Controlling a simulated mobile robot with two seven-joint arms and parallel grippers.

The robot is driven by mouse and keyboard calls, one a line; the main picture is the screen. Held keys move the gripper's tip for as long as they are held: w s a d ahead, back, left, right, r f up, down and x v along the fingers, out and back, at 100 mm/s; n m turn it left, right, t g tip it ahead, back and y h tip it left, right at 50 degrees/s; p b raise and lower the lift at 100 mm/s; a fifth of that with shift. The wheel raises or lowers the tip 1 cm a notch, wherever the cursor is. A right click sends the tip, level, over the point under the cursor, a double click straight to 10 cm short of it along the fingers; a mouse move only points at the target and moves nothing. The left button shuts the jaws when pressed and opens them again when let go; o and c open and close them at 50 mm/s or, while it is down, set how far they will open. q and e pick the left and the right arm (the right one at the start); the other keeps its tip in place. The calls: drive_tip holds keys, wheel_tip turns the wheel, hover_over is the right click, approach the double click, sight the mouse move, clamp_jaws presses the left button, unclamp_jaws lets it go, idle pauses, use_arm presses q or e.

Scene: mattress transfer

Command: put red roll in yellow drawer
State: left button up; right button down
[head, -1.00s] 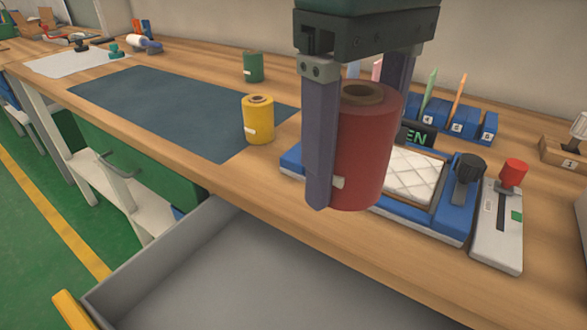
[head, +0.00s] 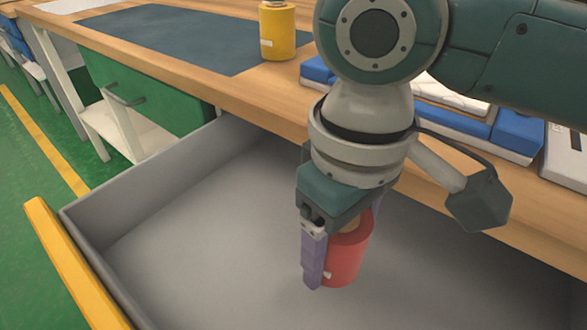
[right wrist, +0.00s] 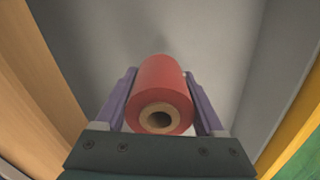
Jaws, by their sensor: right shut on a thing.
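The red roll (head: 347,256) is held between the two purple fingers of my right gripper (head: 340,262). It is down inside the open drawer, over the grey floor; I cannot tell whether it touches the floor. In the right wrist view the red roll (right wrist: 162,88) sits between both fingers with its hollow core facing the camera. The drawer has a grey inside (head: 200,215) and a yellow front (head: 70,262). It is empty apart from the roll and my gripper. My left gripper is not in view.
A wooden workbench (head: 265,88) runs behind the drawer. On it are a yellow roll (head: 278,32), a dark mat (head: 175,38) and blue equipment (head: 516,134). A closed green drawer (head: 135,92) is to the left. The drawer floor left of the roll is clear.

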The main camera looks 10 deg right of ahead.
sight(333, 272)
wheel_tip(333, 272, down, 5)
drive_tip(key=shift+b, duration=0.95)
unclamp_jaws()
drive_tip(key=shift+f, duration=0.1)
